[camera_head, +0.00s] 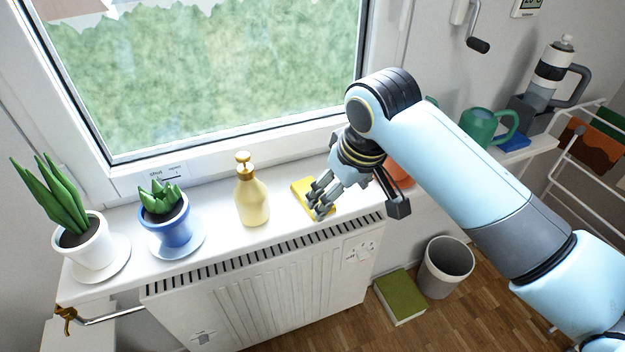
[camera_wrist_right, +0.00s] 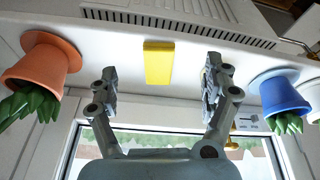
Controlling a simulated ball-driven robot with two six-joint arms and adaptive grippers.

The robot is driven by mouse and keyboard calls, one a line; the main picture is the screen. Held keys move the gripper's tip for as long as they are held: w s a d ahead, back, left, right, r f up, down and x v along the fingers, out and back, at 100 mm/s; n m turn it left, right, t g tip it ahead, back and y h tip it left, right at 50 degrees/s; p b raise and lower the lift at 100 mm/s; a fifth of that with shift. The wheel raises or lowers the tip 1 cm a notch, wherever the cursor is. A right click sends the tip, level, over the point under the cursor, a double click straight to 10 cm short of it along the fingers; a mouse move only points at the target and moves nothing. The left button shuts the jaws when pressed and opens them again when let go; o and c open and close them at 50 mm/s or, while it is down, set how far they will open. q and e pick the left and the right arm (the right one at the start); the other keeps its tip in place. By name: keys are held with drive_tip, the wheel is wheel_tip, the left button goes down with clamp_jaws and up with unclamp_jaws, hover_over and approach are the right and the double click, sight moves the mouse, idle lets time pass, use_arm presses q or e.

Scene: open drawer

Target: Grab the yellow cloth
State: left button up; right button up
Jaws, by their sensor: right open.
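The yellow cloth (camera_head: 301,186) is a small flat rectangle on the white windowsill, right of the yellow soap bottle. My right gripper (camera_head: 322,194) is over it in the head view, and its fingers hide part of the cloth. In the right wrist view the cloth (camera_wrist_right: 159,62) lies between the two spread fingers of my right gripper (camera_wrist_right: 160,68), with a clear gap on each side. The gripper is open and empty. My left gripper is not in view.
The soap bottle (camera_head: 251,198), a blue plant pot (camera_head: 168,228) and a white plant pot (camera_head: 85,257) stand left on the windowsill (camera_head: 215,190). An orange pot (camera_wrist_right: 40,65) stands on the cloth's other side. A green mug (camera_head: 480,126) is farther right. A radiator (camera_head: 270,285) is below.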

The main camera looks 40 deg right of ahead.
drive_tip(key=shift+m, duration=0.3)
drive_tip(key=w+f, duration=0.1)
drive_tip(key=w, duration=0.2)
drive_tip(key=w+d+f, duration=0.1)
drive_tip(key=w, duration=0.2)
drive_tip(key=w+f, duration=0.2)
drive_tip(key=w, duration=0.1)
drive_tip(key=shift+d, duration=0.15)
drive_tip(key=shift+p+x, duration=0.75)
drive_tip(key=shift+x, duration=1.95)
drive_tip(key=shift+s+f, duration=0.1)
drive_tip(key=shift+s, duration=0.15)
drive_tip(key=shift+c, duration=0.2)
drive_tip(key=c, duration=1.1)
